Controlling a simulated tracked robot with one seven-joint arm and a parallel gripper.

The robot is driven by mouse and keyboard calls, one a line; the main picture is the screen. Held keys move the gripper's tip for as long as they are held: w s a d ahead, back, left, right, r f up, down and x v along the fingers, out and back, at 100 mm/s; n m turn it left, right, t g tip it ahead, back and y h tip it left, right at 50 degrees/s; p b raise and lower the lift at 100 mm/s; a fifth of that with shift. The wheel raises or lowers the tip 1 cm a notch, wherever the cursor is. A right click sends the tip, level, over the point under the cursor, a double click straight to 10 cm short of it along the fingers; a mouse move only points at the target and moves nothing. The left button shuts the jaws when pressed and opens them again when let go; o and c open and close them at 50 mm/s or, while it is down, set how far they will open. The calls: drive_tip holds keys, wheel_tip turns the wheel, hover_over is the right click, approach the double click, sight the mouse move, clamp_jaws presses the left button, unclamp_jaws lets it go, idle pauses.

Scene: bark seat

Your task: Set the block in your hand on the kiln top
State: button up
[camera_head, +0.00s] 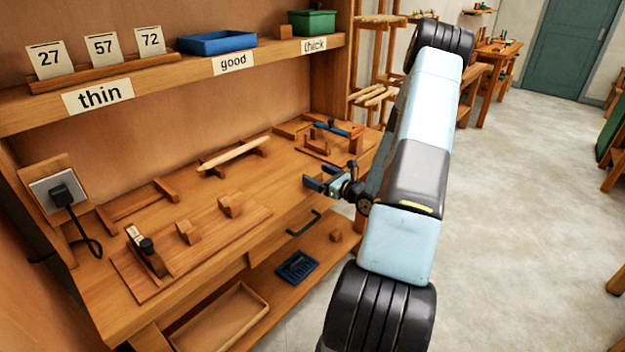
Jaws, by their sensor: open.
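My gripper (313,177) is over the right part of the workbench, pointing left, with its fingers apart. I see no block between them. One small wooden block (231,205) and another wooden block (187,232) stand on a flat board on the bench. A small brown block (283,31) sits on the upper shelf between the blue and green trays. I cannot make out a kiln in this view.
The workbench (290,200) holds a hand plane (146,250), a pale rod (234,153) on supports and a blue-handled tool (338,128). A blue tray (217,43) and green tray (312,22) stand on the labelled shelf. Open floor (520,220) lies to the right.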

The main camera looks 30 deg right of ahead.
sight(309, 170)
drive_tip(key=x, duration=0.5)
drive_tip(key=shift+f, duration=0.15)
drive_tip(key=shift+c, duration=0.2)
drive_tip(key=c, duration=1.1)
drive_tip(key=shift+c, duration=0.2)
